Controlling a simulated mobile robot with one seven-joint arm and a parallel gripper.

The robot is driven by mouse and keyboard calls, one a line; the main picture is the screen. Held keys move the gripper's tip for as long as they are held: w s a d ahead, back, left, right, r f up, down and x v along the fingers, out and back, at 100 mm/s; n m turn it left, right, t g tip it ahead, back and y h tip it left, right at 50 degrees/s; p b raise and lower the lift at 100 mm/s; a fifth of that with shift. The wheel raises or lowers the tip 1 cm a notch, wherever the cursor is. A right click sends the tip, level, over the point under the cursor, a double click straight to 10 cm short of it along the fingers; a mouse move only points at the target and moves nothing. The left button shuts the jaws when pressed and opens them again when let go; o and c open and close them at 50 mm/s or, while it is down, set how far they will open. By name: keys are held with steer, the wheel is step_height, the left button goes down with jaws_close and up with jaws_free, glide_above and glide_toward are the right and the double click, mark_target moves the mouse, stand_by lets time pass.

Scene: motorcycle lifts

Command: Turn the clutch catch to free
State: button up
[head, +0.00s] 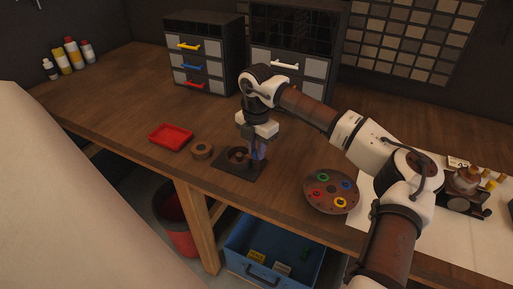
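A small fixture (228,171) with a dark square base and a round brown hub (238,156) sits near the front edge of the wooden bench. It may be the clutch, but its catch is too small to make out. My gripper (257,151) points down at the right side of the hub, close to or touching it. A bluish-purple part shows at the fingertips, and I cannot tell whether it is a finger or the catch. The finger gap is not clear.
A brown ring (202,151) and a red tray (171,137) lie left of the fixture. A round palette (331,191) with coloured rings lies to the right. Drawer cabinets (204,55) stand behind. A blue crate (262,262) is below the bench.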

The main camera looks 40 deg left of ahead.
steer(key=shift+f+n+b, duration=0.1)
steer(key=shift+n+b, duration=0.2)
steer(key=shift+b, duration=0.1)
jaws_close()
steer(key=n+b, duration=0.2)
steer(key=shift+n+b, duration=0.35)
steer(key=shift+n, duration=0.05)
steer(key=n+b, duration=0.2)
steer(key=n, duration=0.2)
steer(key=n+b, duration=0.2)
steer(key=n, duration=0.3)
steer(key=shift+n, duration=2.7)
steer(key=o, duration=0.8)
jaws_free()
steer(key=shift+o, duration=0.2)
